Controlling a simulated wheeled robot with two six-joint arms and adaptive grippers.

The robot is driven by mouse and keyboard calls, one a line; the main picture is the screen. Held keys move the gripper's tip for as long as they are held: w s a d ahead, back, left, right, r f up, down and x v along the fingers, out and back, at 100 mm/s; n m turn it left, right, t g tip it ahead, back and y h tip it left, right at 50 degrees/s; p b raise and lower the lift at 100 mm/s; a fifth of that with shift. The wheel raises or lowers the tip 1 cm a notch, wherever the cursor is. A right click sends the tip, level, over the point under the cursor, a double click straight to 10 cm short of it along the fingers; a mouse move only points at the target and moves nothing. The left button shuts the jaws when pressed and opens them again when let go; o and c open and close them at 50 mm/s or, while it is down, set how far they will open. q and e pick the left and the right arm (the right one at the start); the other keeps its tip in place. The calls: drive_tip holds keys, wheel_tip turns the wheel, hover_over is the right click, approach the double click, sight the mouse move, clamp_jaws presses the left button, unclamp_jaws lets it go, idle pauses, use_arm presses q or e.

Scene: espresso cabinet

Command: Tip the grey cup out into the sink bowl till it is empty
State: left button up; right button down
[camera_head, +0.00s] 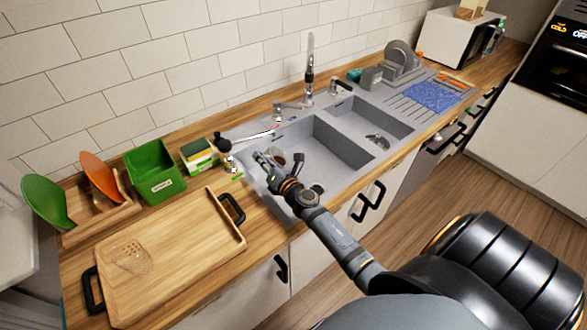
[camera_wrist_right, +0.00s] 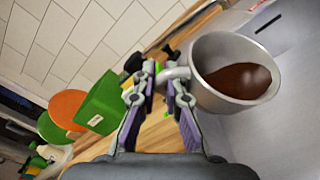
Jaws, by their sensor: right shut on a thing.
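The grey cup (camera_wrist_right: 236,70) is in my right gripper (camera_wrist_right: 160,76), whose fingers are shut on its handle. Dark brown liquid shows inside the cup in the right wrist view. In the head view my right gripper (camera_head: 267,165) is at the left end of the grey sink, and the cup there is mostly hidden, with only a small brown patch showing. The nearer sink bowl (camera_head: 340,149) lies just to the right of the gripper. I cannot tell whether the cup is over the bowl or over its left rim. My left gripper is not in view.
A second sink bowl (camera_head: 372,122) and the faucet (camera_head: 309,75) are farther right and behind. A green box (camera_head: 155,178), a sponge holder (camera_head: 199,157) and a wooden tray (camera_head: 175,255) stand left of the sink. A dish rack (camera_head: 400,62) is at the back right.

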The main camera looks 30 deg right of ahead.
drive_tip(key=shift+s+d+r+m+t+b, duration=0.2)
drive_tip(key=shift+d+r+m+t+b, duration=0.35)
drive_tip(key=shift+b, duration=1.05)
drive_tip(key=shift+s+r+m+b, duration=0.15)
drive_tip(key=shift+m+b, duration=0.1)
drive_tip(key=shift+b, duration=0.2)
